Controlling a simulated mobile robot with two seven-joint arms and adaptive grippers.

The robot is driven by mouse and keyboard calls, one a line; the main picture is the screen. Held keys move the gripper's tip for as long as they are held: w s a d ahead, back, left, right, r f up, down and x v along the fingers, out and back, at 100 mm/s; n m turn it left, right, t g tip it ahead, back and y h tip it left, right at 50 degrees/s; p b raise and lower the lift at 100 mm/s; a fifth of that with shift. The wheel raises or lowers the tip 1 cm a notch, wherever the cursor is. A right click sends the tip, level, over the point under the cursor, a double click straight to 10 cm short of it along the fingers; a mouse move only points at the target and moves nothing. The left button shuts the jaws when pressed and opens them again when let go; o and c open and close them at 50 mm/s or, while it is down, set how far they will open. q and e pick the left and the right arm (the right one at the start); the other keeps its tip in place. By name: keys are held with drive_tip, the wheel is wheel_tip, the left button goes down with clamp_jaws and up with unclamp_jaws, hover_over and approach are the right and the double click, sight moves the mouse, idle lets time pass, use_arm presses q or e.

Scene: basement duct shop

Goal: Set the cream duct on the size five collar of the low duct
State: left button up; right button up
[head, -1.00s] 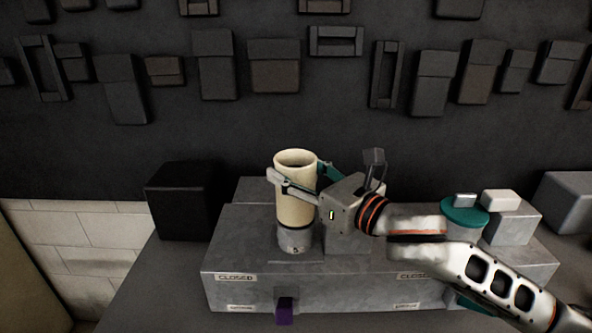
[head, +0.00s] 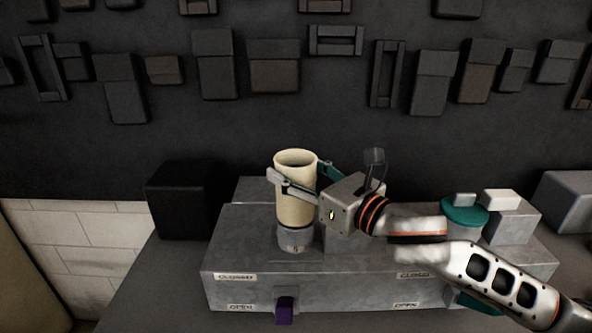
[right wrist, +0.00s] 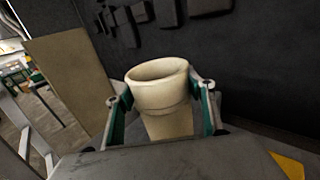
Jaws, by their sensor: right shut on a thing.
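The cream duct (head: 296,207) is an upright, open-topped tube in the head view. Its lower end meets the grey collar (head: 296,239) marked 5 on top of the low grey duct (head: 330,283). I cannot tell whether it is fully seated. My right gripper (head: 296,184) is shut on the cream duct, one finger on each side below its rim. In the right wrist view the cream duct (right wrist: 162,94) stands between the teal-padded fingers. My left gripper is not in view.
A black box (head: 182,201) stands left of the low duct. A purple tab (head: 285,310) sticks out at its front, near small labels. A teal round cap (head: 464,213) and a pale block (head: 510,200) are at the right. Dark blocks hang on the back wall.

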sight(310, 183)
drive_tip(key=shift+f, duration=0.45)
drive_tip(key=o, duration=1.4)
drive_tip(key=shift+f, duration=0.1)
drive_tip(key=shift+v, duration=5.55)
